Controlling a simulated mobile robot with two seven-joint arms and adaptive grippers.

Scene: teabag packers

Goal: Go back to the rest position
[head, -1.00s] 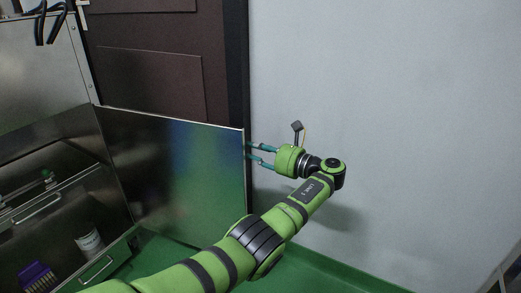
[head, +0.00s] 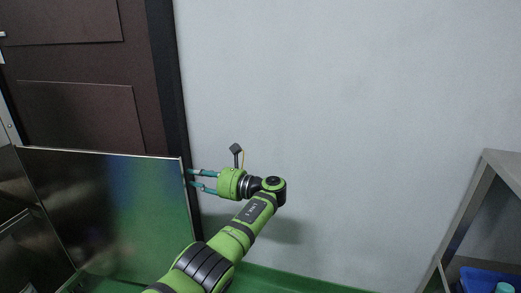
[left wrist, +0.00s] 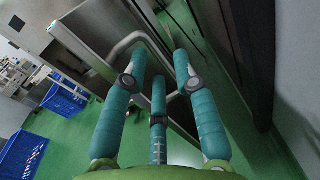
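My left gripper (head: 190,178) is at the right edge of an open metal door panel (head: 120,215) in the head view. Its teal fingers point left and stand apart, with nothing held between them. It also shows in the left wrist view (left wrist: 159,70), where a curved metal handle (left wrist: 131,40) lies just beyond the spread fingers. I cannot tell whether a finger touches the panel or handle. My right gripper is not in view.
A dark brown door (head: 80,105) stands behind the panel. A pale wall (head: 340,120) fills the middle. A metal shelf with a blue crate (head: 478,278) is at lower right. The left wrist view shows blue crates (left wrist: 64,98) on green floor.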

